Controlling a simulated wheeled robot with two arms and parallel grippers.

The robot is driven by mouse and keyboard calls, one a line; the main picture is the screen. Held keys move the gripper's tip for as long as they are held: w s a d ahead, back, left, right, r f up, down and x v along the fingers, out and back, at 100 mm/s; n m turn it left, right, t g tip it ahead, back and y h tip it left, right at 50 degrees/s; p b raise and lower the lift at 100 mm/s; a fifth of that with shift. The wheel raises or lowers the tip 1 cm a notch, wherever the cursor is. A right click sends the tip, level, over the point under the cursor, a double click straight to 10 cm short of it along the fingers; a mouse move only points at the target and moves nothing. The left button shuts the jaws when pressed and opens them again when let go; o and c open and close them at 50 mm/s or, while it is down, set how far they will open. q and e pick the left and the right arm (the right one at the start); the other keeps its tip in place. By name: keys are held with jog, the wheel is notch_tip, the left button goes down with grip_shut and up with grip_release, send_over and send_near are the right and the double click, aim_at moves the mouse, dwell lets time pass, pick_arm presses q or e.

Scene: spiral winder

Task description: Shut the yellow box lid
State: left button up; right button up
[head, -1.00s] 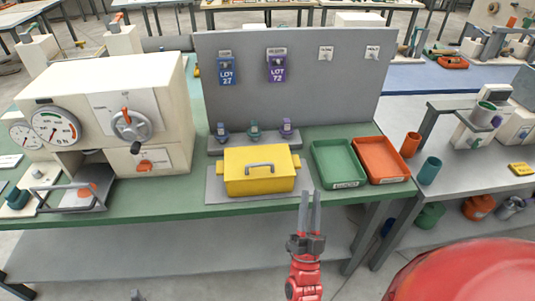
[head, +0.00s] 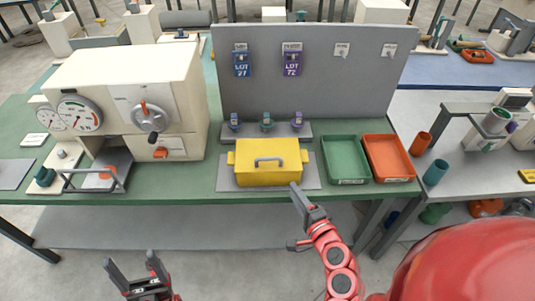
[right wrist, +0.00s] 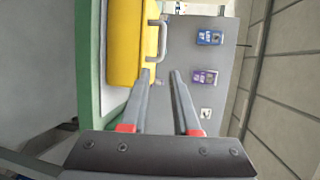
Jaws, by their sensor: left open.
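The yellow box (head: 256,178) stands on a grey plate (head: 228,183) on the green bench. Its lid (head: 285,148) with a grey handle (head: 268,161) looks down on the box; whether it is fully shut I cannot tell. My right gripper (head: 297,190) is at the box's front right corner, tilted left. In the right wrist view the right gripper (right wrist: 160,76) has its fingers apart with nothing between them; one fingertip shows near the handle (right wrist: 158,40) of the yellow box (right wrist: 124,45). My left gripper (head: 131,260) is open and empty, low in front of the bench.
A green tray (head: 345,181) and an orange tray (head: 398,179) stand right of the box. Behind it are small coloured pieces on a grey strip (head: 300,137) and an upright grey panel (head: 320,95). A white dial machine (head: 190,105) stands at left.

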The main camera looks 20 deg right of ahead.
jog(key=b, duration=0.3)
send_near(268, 160)
jog(key=shift+y, duration=0.3)
jog(key=p+x, duration=0.3)
jog(key=x, duration=0.6)
jog(key=shift+w+d, duration=0.1)
jog(key=shift+w, duration=0.1)
jog(key=shift+w+f+p, duration=0.1)
jog(key=shift+w+p, duration=0.25)
jog(key=shift+w, duration=0.2)
jog(key=shift+w+f, duration=0.1)
jog(key=c, duration=0.3)
